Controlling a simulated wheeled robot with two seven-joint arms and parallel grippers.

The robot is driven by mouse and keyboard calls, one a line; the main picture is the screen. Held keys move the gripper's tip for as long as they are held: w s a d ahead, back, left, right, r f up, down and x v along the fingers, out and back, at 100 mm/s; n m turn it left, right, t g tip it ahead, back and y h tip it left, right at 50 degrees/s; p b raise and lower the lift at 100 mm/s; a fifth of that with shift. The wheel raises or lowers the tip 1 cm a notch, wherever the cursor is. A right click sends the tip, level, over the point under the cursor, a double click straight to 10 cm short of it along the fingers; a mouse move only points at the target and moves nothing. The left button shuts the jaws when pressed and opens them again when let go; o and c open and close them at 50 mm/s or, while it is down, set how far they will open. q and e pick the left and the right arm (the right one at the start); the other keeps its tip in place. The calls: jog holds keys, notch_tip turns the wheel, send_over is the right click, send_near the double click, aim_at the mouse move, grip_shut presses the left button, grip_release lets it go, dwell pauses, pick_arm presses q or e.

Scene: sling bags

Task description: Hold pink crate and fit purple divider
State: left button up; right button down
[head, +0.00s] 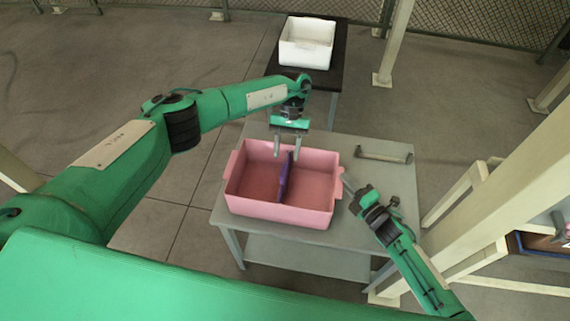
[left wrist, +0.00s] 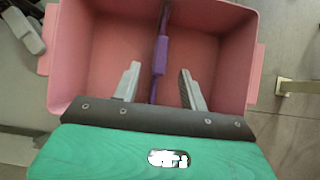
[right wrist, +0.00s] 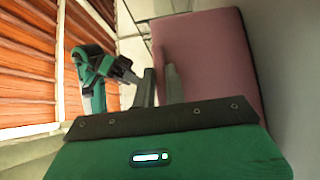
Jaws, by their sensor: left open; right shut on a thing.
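The pink crate (head: 280,211) sits on a grey table. The purple divider (head: 284,182) stands upright inside it, across the crate near the middle; it also shows in the left wrist view (left wrist: 161,55). My left gripper (head: 287,156) is open above the crate's far part, its fingers apart on either side of the divider and not touching it in the left wrist view (left wrist: 157,80). My right gripper (head: 346,182) is shut on the crate's right end, at the handle. In the right wrist view the crate's pink wall (right wrist: 210,60) fills the space beyond the fingers.
The grey table (head: 395,172) has a metal handle bar (head: 384,156) at its back right. A white crate (head: 307,44) stands on a dark table behind. A cream post (head: 500,185) rises close on the right. Free tabletop lies right of the pink crate.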

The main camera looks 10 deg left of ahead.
pick_arm(q)
jog(key=v, duration=0.5)
jog(key=shift+w+r, duration=0.2)
jog(key=shift+r, duration=0.15)
pick_arm(e)
jog(key=c, duration=1.4)
grip_release()
jog(key=shift+o, duration=0.2)
jog(key=v, duration=1.2)
